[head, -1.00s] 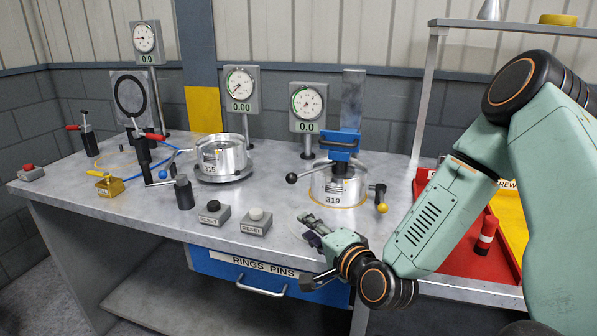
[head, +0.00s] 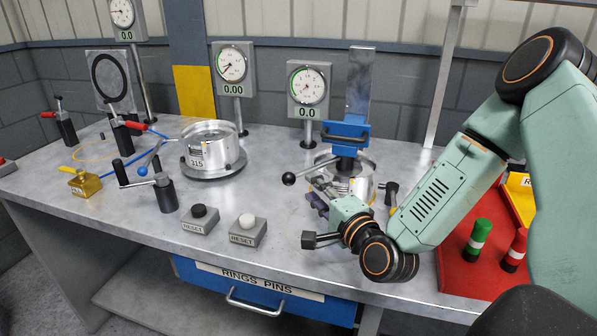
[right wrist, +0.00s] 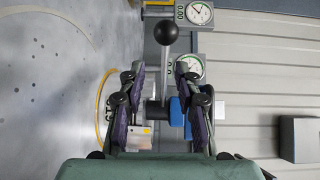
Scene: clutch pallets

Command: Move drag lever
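A lever with a black ball knob (head: 289,179) sticks out to the left from the blue-headed fixture (head: 346,136) at the bench's right side. My right gripper (head: 317,192) is close in front of that lever, by the metal cylinder under the blue head. In the right wrist view the gripper (right wrist: 158,88) is open, its two dark-padded fingers apart. The black knob (right wrist: 166,32) and its silver rod show beyond the fingertips, in line with the gap. I see no contact with the lever. My left gripper is not in view.
A cylinder marked 315 (head: 211,150) stands left of the fixture. Two reset buttons (head: 199,219) (head: 247,229) sit near the front edge. A red tray (head: 452,268) holding green and red handles is at right. Dial gauges (head: 308,88) stand behind.

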